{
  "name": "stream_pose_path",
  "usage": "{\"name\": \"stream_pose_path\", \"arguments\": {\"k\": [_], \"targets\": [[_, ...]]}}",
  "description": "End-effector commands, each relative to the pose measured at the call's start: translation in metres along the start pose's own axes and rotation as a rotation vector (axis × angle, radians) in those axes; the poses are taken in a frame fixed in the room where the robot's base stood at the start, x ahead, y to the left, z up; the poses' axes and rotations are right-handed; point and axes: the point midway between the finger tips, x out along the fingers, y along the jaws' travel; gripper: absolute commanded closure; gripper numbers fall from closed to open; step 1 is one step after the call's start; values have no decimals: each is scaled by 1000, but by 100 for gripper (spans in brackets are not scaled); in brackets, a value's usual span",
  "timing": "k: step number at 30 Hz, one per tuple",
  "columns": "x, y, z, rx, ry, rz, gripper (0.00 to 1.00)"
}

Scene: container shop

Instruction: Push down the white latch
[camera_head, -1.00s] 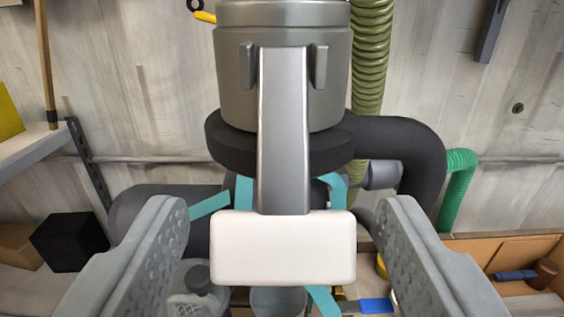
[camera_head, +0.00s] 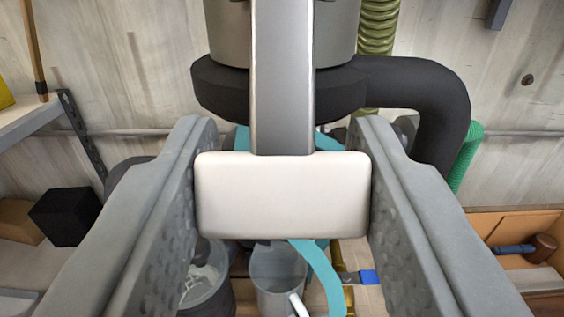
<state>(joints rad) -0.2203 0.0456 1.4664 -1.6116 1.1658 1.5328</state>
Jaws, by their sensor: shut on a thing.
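The white latch (camera_head: 283,196) is a rounded white block at the lower end of a grey metal lever (camera_head: 282,80). The lever hangs in front of a grey cylinder (camera_head: 228,30) with a thick black ring (camera_head: 220,88) at its base. My gripper (camera_head: 283,190) is shut on the white latch, with one grey finger against its left end and the other against its right end. The fingers' inner pads are partly hidden by the viewing angle.
A black pipe (camera_head: 430,90) curves down right of the cylinder, beside a ribbed olive hose (camera_head: 378,25) and a green hose (camera_head: 466,155). Buckets (camera_head: 278,275) stand below the latch. A shelf (camera_head: 35,120) and black box (camera_head: 65,217) are left, an orange-brown box (camera_head: 520,225) right.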

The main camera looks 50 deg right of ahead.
Motion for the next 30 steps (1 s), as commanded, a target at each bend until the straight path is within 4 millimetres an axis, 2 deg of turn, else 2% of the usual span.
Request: {"name": "stream_pose_path", "arguments": {"k": [9, 21, 22, 24, 30], "targets": [[8, 0, 4, -1, 154, -1, 83], [8, 0, 4, 0, 174, -3, 83], [8, 0, 4, 0, 174, -3, 54], [8, 0, 4, 0, 173, -3, 40], [8, 0, 4, 0, 173, -2, 38]]}}
